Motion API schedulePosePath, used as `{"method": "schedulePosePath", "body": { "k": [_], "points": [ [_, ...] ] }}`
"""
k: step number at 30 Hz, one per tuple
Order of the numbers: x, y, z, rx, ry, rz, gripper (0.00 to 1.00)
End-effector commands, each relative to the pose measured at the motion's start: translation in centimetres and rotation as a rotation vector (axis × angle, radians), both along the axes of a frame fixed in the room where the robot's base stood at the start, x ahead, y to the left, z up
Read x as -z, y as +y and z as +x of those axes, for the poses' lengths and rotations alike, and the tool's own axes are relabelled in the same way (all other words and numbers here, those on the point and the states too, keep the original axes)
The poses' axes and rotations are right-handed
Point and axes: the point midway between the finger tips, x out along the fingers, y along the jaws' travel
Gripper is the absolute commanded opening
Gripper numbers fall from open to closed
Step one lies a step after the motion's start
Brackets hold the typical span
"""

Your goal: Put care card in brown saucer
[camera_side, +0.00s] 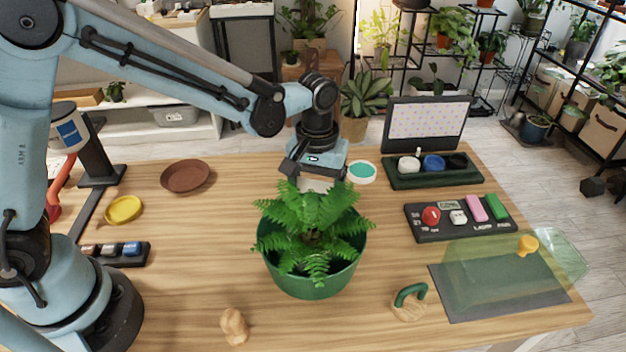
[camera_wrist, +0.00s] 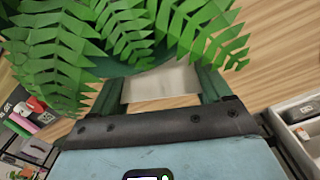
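The brown saucer (camera_side: 186,177) lies empty on the table at the left, behind the yellow dish. My gripper (camera_side: 312,178) is just behind the fern, pointing down near the pot's back rim. In the wrist view, a pale, blank card (camera_wrist: 162,84), which looks like the care card, fills the gap between my two fingers (camera_wrist: 160,88); both its side edges meet them. Its far end is hidden by fronds and the pot rim. In the side view only a pale strip of the card (camera_side: 317,185) shows under my gripper. Whether it touches the pot or soil is hidden.
The fern (camera_side: 313,230) in its green pot (camera_side: 310,283) stands mid-table, close against my gripper. A yellow dish (camera_side: 123,210) is at the left. A teal-topped round container (camera_side: 361,172) stands just right of my gripper. Table between saucer and pot is clear.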

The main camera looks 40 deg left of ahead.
Motion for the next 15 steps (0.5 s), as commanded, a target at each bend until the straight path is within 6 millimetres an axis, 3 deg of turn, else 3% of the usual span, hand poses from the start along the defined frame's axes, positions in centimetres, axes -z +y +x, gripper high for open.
{"method": "schedulePosePath", "body": {
  "k": [3,15],
  "points": [
    [0.0,0.0,0.0,0.0,0.0,0.0,0.45],
    [-1.0,0.0,0.0,0.0,0.0,0.0,0.45]
  ]
}}
